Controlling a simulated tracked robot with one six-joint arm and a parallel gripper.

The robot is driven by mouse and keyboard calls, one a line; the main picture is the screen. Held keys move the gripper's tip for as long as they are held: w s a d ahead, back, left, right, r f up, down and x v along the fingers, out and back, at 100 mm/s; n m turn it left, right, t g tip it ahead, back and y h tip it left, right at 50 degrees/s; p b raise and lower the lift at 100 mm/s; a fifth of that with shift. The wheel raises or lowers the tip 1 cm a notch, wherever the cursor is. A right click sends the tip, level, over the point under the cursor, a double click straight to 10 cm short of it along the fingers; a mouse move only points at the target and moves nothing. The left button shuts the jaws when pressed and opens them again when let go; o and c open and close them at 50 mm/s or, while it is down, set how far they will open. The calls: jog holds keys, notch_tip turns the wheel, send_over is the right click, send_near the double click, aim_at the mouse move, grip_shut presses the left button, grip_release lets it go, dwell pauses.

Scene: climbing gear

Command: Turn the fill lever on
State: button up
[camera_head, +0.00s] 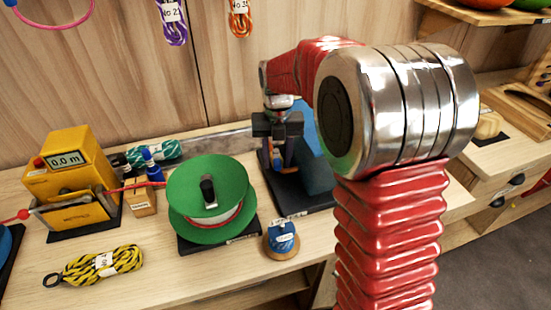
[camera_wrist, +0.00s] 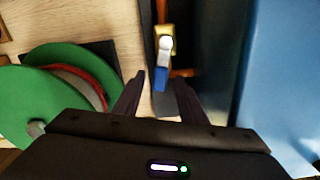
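The fill lever (camera_wrist: 161,76) has a blue handle on a brass-coloured valve body with a copper-coloured pipe. In the wrist view it lies ahead of my gripper (camera_wrist: 159,84), and its blue end appears between the two dark fingers. The fingers are apart, so my gripper is open and empty. Whether a finger touches the lever cannot be told. In the head view my gripper (camera_head: 278,128) is above the lever area, beside a blue block-shaped body (camera_head: 318,168) on a black base; my arm hides part of this unit.
A green reel (camera_head: 208,178) stands left of the lever unit. A small blue spool (camera_head: 281,240) sits in front. A yellow meter box (camera_head: 70,175), a yellow-black rope bundle (camera_head: 105,264) and a green rope bundle (camera_head: 155,152) are farther left. Bare bench (camera_head: 210,285) shows in front.

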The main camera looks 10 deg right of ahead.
aim_at(277, 162)
notch_tip(277, 162, up, 14)
jog(key=shift+f, duration=0.15)
dwell(0.5)
jog(key=shift+c, duration=0.7)
